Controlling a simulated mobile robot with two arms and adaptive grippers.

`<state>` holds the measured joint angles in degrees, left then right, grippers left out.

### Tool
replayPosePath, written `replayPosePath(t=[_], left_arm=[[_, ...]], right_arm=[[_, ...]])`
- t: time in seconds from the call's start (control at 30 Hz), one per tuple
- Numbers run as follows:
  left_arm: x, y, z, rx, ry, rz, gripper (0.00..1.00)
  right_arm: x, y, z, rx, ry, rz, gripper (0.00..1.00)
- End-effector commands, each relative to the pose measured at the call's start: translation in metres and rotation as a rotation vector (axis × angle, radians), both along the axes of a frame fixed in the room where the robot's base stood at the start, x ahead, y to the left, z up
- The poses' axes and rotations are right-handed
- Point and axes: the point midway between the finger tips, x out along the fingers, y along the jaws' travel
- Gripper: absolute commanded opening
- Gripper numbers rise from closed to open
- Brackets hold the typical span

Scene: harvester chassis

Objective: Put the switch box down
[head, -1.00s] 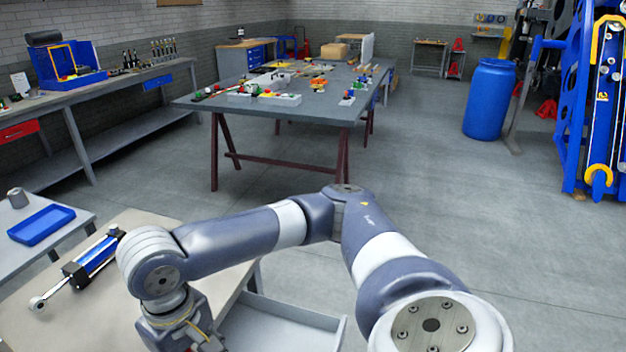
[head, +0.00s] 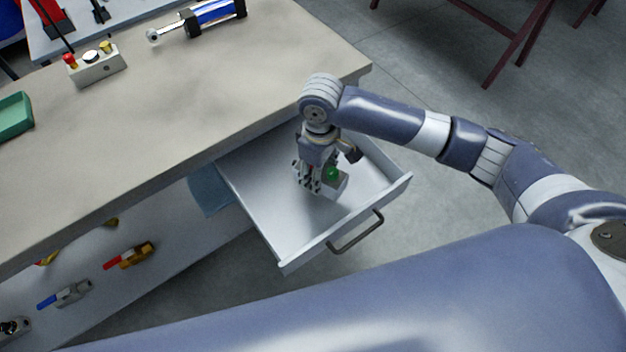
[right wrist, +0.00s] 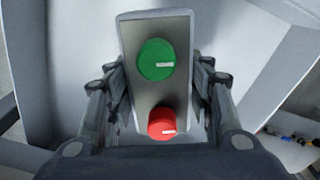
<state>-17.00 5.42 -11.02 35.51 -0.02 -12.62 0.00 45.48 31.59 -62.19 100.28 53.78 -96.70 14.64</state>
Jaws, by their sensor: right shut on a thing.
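The switch box (head: 338,184) is a small grey box with a green button; the right wrist view shows its green and red buttons (right wrist: 158,75). My right gripper (head: 318,188) is shut on it, with a finger on each side of the box. Gripper and box are inside the open drawer (head: 283,213), toward its right part. I cannot tell whether the box touches the drawer floor. The gripper hides part of the box in the head view. My left gripper is not in view.
The workbench top (head: 190,110) holds a control box (head: 97,67) with several buttons, a blue cylinder (head: 215,14) and a green tray (head: 12,115). Several valves (head: 130,255) are on the shelf below. The drawer's front wall and handle (head: 357,233) stand nearest. The drawer's left part is clear.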

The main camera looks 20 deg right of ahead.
Motion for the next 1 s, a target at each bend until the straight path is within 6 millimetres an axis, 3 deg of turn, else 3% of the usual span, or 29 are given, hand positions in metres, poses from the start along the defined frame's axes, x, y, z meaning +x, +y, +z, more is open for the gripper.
replayPosePath(t=[0.3,0.5,0.87,0.9,0.97,1.0], left_arm=[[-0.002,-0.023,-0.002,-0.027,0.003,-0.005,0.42],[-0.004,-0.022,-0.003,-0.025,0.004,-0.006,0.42],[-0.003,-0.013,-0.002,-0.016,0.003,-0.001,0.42],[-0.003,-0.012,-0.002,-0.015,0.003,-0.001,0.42],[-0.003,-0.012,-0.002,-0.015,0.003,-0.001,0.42],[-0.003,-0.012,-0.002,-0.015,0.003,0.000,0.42]], right_arm=[[0.000,0.000,-0.033,0.001,-0.001,0.000,0.12],[0.000,0.000,-0.059,0.000,-0.001,-0.001,0.12],[0.000,0.000,-0.063,0.002,-0.002,-0.001,0.12],[0.000,0.000,-0.064,0.001,-0.001,0.000,0.52],[0.000,0.000,-0.064,0.001,-0.001,0.000,0.66],[0.000,0.000,-0.064,0.001,-0.001,0.000,0.68]])
